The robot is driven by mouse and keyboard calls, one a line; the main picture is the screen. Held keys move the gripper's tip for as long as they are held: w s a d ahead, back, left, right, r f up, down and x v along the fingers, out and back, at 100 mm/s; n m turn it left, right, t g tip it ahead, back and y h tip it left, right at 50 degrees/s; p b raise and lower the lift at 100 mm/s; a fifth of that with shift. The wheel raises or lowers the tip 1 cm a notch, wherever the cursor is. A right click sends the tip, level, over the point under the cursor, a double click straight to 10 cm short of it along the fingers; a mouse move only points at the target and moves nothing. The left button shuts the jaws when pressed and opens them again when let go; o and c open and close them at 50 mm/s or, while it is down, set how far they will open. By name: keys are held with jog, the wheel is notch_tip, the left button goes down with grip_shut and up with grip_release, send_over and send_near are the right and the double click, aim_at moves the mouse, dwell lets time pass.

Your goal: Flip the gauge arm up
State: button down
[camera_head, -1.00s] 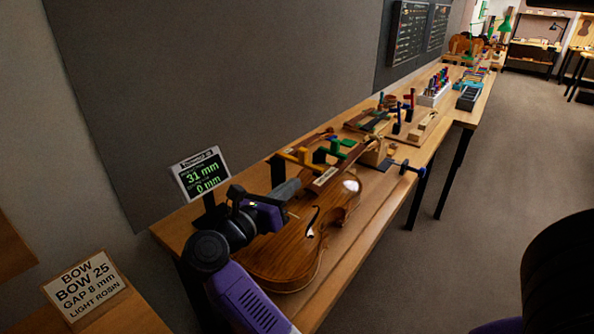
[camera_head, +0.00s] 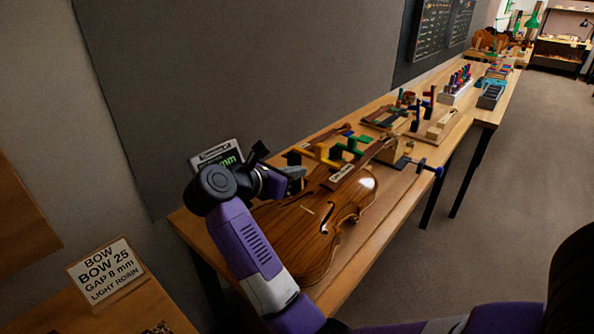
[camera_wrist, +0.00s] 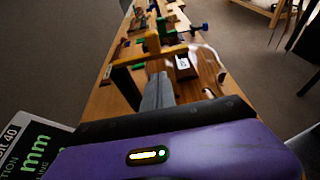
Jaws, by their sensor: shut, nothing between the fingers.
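The violin (camera_head: 300,225) lies on its back on the bench, with its neck pointing away. A yellow bar (camera_head: 323,154) on a dark post and a green bar (camera_head: 352,146) stand beside its neck; I cannot tell for sure which is the gauge arm. In the wrist view the yellow bar (camera_wrist: 150,56) lies roughly level across the picture, just beyond my fingertips. My gripper (camera_head: 297,172) is shut and empty above the violin's upper left side. Its grey fingers (camera_wrist: 158,88) point at the yellow bar; contact cannot be told.
A display (camera_head: 230,157) stands behind my arm, partly hidden. A bow sign (camera_head: 105,272) stands on a lower surface at left. Fixtures and a rack of coloured handles (camera_head: 458,82) line the bench farther back. A blue-ended clamp (camera_head: 430,168) juts over the front edge.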

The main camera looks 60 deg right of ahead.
aim_at(316, 148)
jog(key=p+x, duration=0.1)
jog(key=x, duration=0.6)
jog(key=shift+s+d+f, duration=0.1)
jog(key=shift+d, duration=0.15)
jog(key=shift+r+n+g+p, duration=0.9)
jog(key=shift+r+n+p, duration=0.5)
jog(key=shift+r+p, duration=0.35)
jog(key=r+n, duration=0.1)
jog(key=w+r+n+g+p, duration=0.1)
jog(key=shift+w+r+n, duration=0.1)
jog(key=shift+n, duration=0.2)
jog(key=w+d+r+n+g+h+b, duration=0.1)
jog(key=w+r+n+g+b, duration=0.2)
jog(key=n, duration=0.4)
jog(key=shift+w+d+r+n+g, duration=0.2)
jog(key=shift+w+r+n+g, duration=0.25)
jog(key=shift+w, duration=0.6)
jog(key=shift+r, duration=0.1)
